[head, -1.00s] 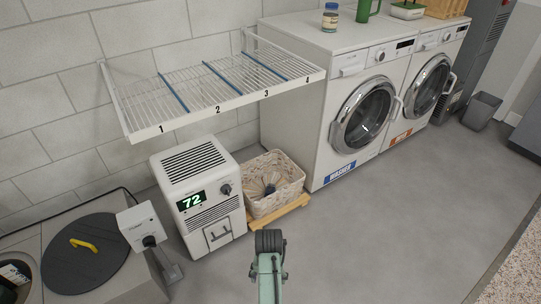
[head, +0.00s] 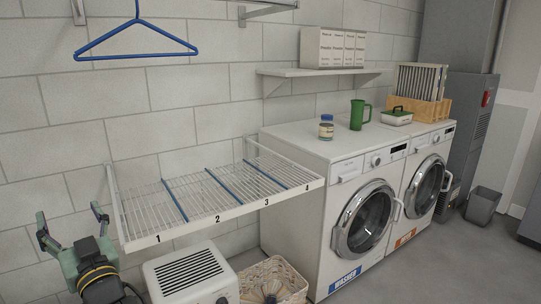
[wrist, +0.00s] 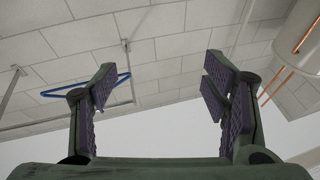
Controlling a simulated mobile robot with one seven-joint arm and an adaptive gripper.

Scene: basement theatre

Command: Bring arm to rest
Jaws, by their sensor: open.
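My gripper (head: 70,222) is at the lower left of the head view, raised in front of the block wall and just left of the wire rack. Its two fingers point up and stand wide apart. In the wrist view my gripper (wrist: 160,85) is open with nothing between its fingers. Most of my arm is out of the head view.
A wire rack (head: 146,240) numbered 1 to 4 is close to the gripper's right. A blue hanger (head: 137,47) hangs above; it also shows in the wrist view (wrist: 60,91). Below are a dehumidifier (head: 190,275) and basket (head: 273,280). A washer (head: 335,215) stands right.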

